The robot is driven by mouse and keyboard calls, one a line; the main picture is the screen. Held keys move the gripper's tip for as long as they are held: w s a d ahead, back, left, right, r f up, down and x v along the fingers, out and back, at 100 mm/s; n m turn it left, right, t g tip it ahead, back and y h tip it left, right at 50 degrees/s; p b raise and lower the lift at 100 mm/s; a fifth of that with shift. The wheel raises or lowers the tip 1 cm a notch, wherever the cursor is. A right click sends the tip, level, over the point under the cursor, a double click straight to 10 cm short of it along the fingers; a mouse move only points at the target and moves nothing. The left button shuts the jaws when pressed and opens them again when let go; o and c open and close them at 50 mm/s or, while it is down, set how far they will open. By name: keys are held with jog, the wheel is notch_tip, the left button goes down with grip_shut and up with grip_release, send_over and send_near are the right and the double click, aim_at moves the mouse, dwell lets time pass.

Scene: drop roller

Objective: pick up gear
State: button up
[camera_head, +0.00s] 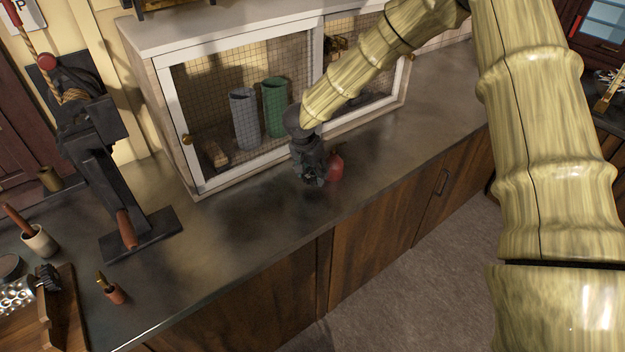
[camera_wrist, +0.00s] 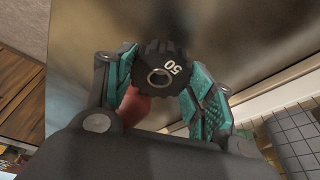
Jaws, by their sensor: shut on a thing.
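A dark, toothed gear (camera_wrist: 163,72) with a round hole and the number 50 on its face shows in the wrist view. It sits between the two teal-padded fingers of my gripper (camera_wrist: 160,84), which is shut on it. In the head view my gripper (camera_head: 312,180) is low over the counter near its front edge, in front of the mesh cabinet. There the gear is too dark and small to tell apart from the fingers.
A red object (camera_head: 336,167) stands on the counter close beside my gripper. The mesh-fronted cabinet (camera_head: 190,150) stands behind and holds grey (camera_head: 244,118) and green (camera_head: 275,106) cylinders. A black press-like tool (camera_head: 100,175) stands at left. The counter (camera_head: 235,235) between is clear.

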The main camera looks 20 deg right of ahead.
jog(key=s+a+b, duration=0.1)
jog(key=s+a, duration=0.1)
jog(key=s, duration=0.2)
jog(key=s+a+b, duration=0.1)
jog(key=s+a, duration=0.1)
jog(key=s, duration=0.3)
jog(key=s+a+r+b, duration=0.1)
jog(key=s+a, duration=0.1)
jog(key=s, duration=0.3)
jog(key=shift+a+r+b, duration=0.1)
jog(key=shift+a+b, duration=0.1)
jog(key=shift+b, duration=0.2)
jog(key=shift+s, duration=0.15)
